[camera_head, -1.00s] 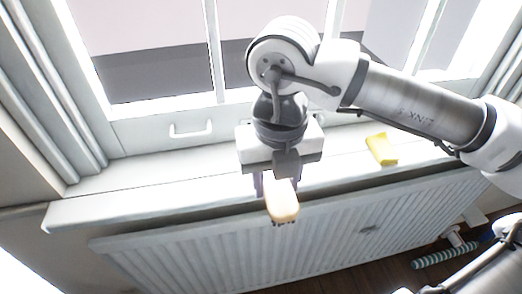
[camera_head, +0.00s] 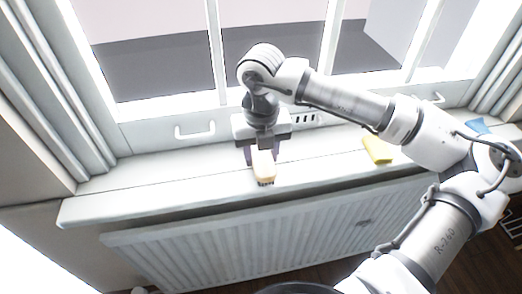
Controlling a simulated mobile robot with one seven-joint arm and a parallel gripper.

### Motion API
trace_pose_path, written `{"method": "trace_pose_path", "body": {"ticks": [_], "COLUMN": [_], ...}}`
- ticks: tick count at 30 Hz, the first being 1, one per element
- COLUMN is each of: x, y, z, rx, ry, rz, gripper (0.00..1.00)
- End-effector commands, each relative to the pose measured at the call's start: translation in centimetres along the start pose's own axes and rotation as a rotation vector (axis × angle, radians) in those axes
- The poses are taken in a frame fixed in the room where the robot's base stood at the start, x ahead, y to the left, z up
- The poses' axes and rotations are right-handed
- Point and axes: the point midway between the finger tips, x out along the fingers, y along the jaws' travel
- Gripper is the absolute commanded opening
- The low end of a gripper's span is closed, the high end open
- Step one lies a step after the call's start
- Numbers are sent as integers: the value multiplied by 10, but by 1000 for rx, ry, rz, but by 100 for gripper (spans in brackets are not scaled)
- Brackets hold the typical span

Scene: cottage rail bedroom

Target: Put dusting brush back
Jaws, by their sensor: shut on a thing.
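My gripper (camera_head: 262,154) is shut on the dusting brush (camera_head: 263,165), which has a pale yellow-tan body and dark bristles on its lower side. The brush is over the white window sill (camera_head: 130,197), near the middle of its length. I cannot tell whether the bristles touch the sill. The upper part of the brush is hidden by my gripper.
A yellow cloth or sponge (camera_head: 377,150) lies on the sill to the right of my gripper. A blue item (camera_head: 477,126) shows at the far right. The window with its white handle (camera_head: 194,131) stands behind. A white ribbed radiator (camera_head: 230,245) is below the sill. The left part of the sill is clear.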

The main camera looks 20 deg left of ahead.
Motion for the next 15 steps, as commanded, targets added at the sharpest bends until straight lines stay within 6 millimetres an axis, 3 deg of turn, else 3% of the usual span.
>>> {"method": "trace_pose_path", "body": {"ticks": [15], "x": [13], "y": [0], "z": [4], "rx": [1], "ry": [-2], "rz": [0], "gripper": [20]}}
